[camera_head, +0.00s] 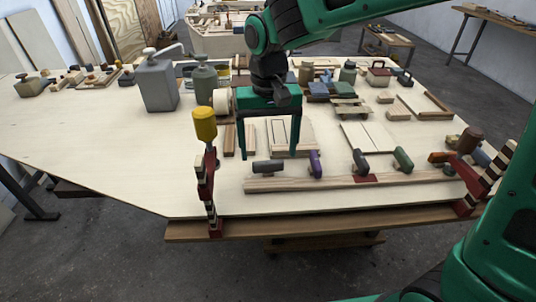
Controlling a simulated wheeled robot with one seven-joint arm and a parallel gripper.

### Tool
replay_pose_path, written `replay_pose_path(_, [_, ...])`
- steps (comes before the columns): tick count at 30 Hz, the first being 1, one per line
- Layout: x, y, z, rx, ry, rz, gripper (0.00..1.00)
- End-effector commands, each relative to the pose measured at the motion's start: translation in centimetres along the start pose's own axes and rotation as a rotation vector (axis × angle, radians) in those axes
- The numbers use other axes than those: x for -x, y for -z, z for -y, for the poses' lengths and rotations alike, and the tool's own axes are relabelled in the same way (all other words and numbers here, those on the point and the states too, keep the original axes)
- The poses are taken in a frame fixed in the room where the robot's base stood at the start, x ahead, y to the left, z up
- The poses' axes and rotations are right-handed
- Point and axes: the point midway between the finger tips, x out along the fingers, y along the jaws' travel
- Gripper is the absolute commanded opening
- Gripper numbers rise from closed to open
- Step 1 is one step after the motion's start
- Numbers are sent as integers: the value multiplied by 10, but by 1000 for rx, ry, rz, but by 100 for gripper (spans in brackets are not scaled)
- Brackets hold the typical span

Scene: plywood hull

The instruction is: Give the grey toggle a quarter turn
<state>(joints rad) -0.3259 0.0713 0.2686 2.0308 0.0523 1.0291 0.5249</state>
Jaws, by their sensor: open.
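A wooden rail (340,182) lies along the front of the plywood table and carries several toggles. The grey toggle (268,167) is at its left end and lies lengthwise along the rail. My green gripper (269,156) points down with its two fingers spread wide and nothing held between them. In the picture, the fingertips end just above and to either side of the grey toggle. I cannot tell how far they are from it in depth.
To the right on the rail are a purple toggle (315,163), a dark slate toggle (361,162) and a green toggle (403,159), all tilted upright. A red clamp with a yellow handle (205,123) stands at the left front edge. Bare plywood (110,140) lies left.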

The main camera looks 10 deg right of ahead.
Motion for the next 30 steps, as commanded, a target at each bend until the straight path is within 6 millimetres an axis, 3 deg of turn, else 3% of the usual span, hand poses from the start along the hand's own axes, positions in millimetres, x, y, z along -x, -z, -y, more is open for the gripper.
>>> replay_pose_path(6, [42,2,0,-1,2,-4,81])
replay_pose_path(12, [66,2,0,-2,2,-3,81])
replay_pose_path(26, [73,2,-2,-3,0,-1,81])
replay_pose_path(30, [71,2,-28,-37,-9,-6,81])
